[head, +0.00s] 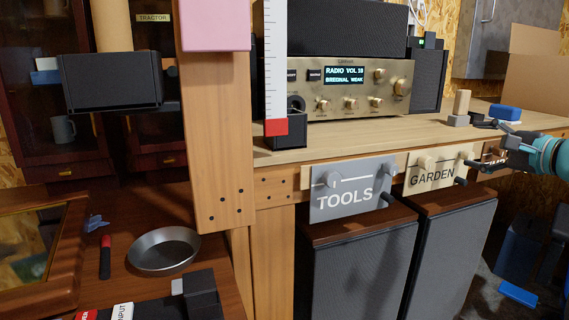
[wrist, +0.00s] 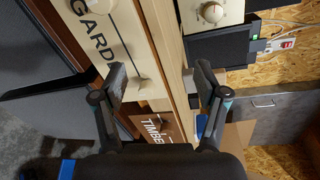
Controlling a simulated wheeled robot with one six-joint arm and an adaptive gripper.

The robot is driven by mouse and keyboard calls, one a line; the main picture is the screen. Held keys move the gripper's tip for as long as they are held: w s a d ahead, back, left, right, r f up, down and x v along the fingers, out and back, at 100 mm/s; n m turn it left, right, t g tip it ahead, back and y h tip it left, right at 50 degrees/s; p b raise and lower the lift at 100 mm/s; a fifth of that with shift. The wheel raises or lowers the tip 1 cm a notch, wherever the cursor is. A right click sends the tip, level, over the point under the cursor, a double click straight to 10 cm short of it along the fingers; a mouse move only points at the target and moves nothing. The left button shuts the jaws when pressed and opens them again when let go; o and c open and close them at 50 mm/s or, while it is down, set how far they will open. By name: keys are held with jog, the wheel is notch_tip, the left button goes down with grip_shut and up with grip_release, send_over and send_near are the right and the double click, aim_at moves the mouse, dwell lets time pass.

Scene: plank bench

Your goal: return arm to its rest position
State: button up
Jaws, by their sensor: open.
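My gripper (head: 490,142) is at the right of the head view, in front of the bench edge beside the GARDEN panel (head: 437,170). Its teal wrist runs off the right edge of the picture. In the wrist view my gripper (wrist: 162,85) has its two dark fingers spread wide apart, with nothing held between them. Between and beyond the fingers lie the bench edge (wrist: 160,45) and the TIMBER panel (wrist: 158,128). The GARDEN panel also shows at the upper left of the wrist view (wrist: 100,30). Most of my arm is out of view.
A radio (head: 345,90) stands on the plank bench (head: 400,127). A wooden block (head: 461,103) and a blue block (head: 504,112) lie near my gripper. The TOOLS panel (head: 350,188) hangs on the bench front above dark speakers (head: 360,270). A metal bowl (head: 163,250) sits lower left.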

jog(key=s+a+f+n+g+h, duration=0.15)
jog(key=s+a+f+g, duration=0.3)
jog(key=f, duration=0.45)
jog(key=s+a+f+n+g+h, duration=0.1)
jog(key=s+a+f+n+g, duration=0.3)
jog(key=f, duration=0.5)
jog(key=s+a+f+n+h, duration=0.1)
jog(key=s+a+f+n, duration=0.1)
jog(key=s+a, duration=0.3)
jog(key=s+a+f+n+g+h, duration=0.1)
jog(key=s+a+f+n, duration=0.2)
jog(key=s+a+n, duration=0.2)
jog(key=s+a+f+n+h, duration=0.1)
jog(key=s+a+f+n, duration=0.2)
jog(key=s+a, duration=0.3)
jog(key=shift+s+a+n, duration=0.25)
jog(key=shift+s+n, duration=0.4)
jog(key=shift+s, duration=0.4)
